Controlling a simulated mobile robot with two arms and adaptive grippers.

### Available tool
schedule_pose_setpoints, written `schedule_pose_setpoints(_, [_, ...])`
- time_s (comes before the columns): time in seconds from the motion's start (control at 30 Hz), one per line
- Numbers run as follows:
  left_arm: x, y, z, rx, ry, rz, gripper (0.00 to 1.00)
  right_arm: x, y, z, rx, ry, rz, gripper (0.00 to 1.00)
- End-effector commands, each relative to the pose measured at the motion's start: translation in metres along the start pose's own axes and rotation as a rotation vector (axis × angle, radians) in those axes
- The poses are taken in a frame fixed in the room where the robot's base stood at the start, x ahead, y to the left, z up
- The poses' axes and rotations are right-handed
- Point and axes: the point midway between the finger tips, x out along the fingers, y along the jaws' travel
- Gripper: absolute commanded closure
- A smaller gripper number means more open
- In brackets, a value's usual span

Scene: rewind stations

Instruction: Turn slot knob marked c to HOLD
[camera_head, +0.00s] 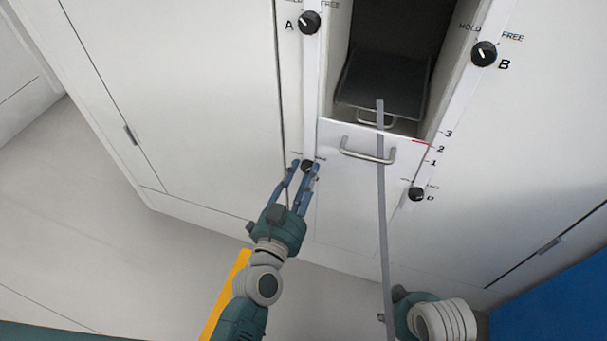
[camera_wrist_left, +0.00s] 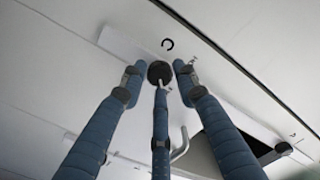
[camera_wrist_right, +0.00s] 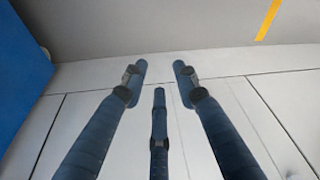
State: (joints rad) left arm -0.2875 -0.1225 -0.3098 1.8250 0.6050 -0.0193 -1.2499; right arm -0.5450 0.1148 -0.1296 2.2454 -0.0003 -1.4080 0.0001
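Knob c (camera_wrist_left: 160,72) is a round dark knob on a white strip, beside a black letter c, in the left wrist view. It also shows in the head view (camera_head: 307,165), partly covered by my fingers. The pointer and small lettering at this knob are unreadable. My right gripper (camera_wrist_right: 160,72) is open and empty, facing blank white panels.
Knobs A (camera_head: 309,22), B (camera_head: 484,53) and D (camera_head: 416,194) sit on nearby strips. A white drawer front (camera_head: 340,185) with a handle (camera_head: 368,151) stands between c and D, below an open dark slot. A long grey bar (camera_head: 383,220) crosses before it.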

Motion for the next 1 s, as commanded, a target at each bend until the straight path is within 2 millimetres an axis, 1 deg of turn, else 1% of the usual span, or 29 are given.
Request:
schedule_pose_setpoints(0.03, [0.0,0.0,0.0,0.0,0.0,0.0,0.85,0.0,0.0,0.0,0.0,0.0,0.0,0.7])
schedule_pose_setpoints(0.1, [0.0,0.0,0.0,0.0,0.0,0.0,0.99,0.0,0.0,0.0,0.0,0.0,0.0,0.7])
schedule_pose_setpoints(0.13, [0.0,0.0,0.0,0.0,0.0,0.0,1.0,0.0,0.0,0.0,0.0,0.0,0.0,0.7])
schedule_pose_setpoints(0.37, [0.0,0.0,-0.001,-0.012,0.0,0.0,1.0,-0.001,0.0,-0.001,0.0,0.005,0.0,0.7])
schedule_pose_setpoints(0.43, [0.0,-0.001,-0.001,-0.028,0.001,0.0,1.0,0.003,0.0,0.0,0.0,0.0,-0.001,0.7])
schedule_pose_setpoints(0.5, [0.0,-0.001,-0.002,-0.053,0.001,0.001,1.0,0.016,-0.001,0.003,-0.003,-0.011,-0.003,0.7])
schedule_pose_setpoints(0.57, [0.0,-0.001,-0.002,-0.081,0.001,0.001,1.0,0.024,-0.002,0.005,-0.003,-0.016,-0.004,0.7])
schedule_pose_setpoints(0.77, [0.0,-0.001,-0.004,-0.224,0.002,0.002,1.0,0.06,-0.004,0.019,-0.006,-0.038,-0.007,0.7])
schedule_pose_setpoints(1.0, [0.0,-0.002,-0.004,-0.449,0.002,0.002,1.0,0.106,-0.007,0.047,-0.011,-0.066,-0.011,0.7])
